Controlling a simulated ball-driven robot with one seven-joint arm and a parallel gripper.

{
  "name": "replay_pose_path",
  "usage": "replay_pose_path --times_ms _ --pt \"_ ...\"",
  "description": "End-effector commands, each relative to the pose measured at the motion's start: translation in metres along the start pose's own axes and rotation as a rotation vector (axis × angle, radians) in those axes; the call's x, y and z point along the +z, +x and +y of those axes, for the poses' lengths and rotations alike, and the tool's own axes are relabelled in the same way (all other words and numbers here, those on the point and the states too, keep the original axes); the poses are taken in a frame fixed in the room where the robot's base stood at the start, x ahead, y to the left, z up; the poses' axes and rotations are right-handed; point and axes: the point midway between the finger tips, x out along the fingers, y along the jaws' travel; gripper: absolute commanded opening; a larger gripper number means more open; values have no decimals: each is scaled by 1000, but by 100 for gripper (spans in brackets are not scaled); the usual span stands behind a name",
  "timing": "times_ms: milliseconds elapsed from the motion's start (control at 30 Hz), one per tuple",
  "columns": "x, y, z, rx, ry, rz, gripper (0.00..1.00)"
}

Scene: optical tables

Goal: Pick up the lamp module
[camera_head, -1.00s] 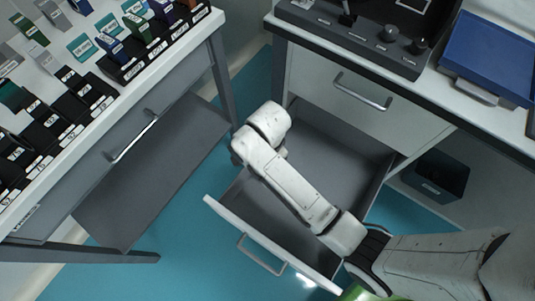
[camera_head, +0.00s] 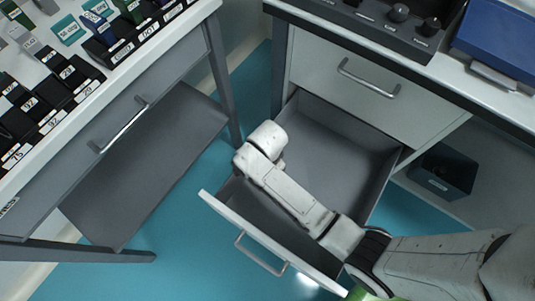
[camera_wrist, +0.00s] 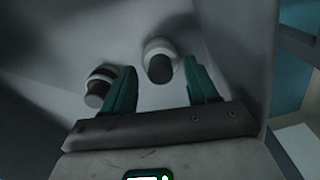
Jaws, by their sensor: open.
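In the wrist view my gripper (camera_wrist: 159,68) is open, with its two green fingers apart. A small round piece with a white collar and a dark end (camera_wrist: 160,61) shows between the fingertips, and I cannot tell whether they touch it. A second piece, with a dark band and a dark end (camera_wrist: 98,86), lies just outside the left finger. I cannot tell which of them is the lamp module. Both appear to be inside the open drawer (camera_head: 345,150). In the head view my arm reaches over this drawer, and its gripper and both pieces are hidden.
The drawer's front panel (camera_head: 268,240) and its walls surround the reach. A closed drawer with a handle (camera_head: 368,78) is above it. Another table (camera_head: 95,105) with labelled holders stands at left.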

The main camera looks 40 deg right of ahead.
Motion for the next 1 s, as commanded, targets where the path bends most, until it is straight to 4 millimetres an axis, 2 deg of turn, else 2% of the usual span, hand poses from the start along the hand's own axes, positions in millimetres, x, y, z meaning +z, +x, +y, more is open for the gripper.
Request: replay_pose_path --times_ms 200,800,1000 --pt "0 0 0 -1 0 0 58" --pt "0 0 0 -1 0 0 0" --pt "0 0 0 -1 0 0 0"
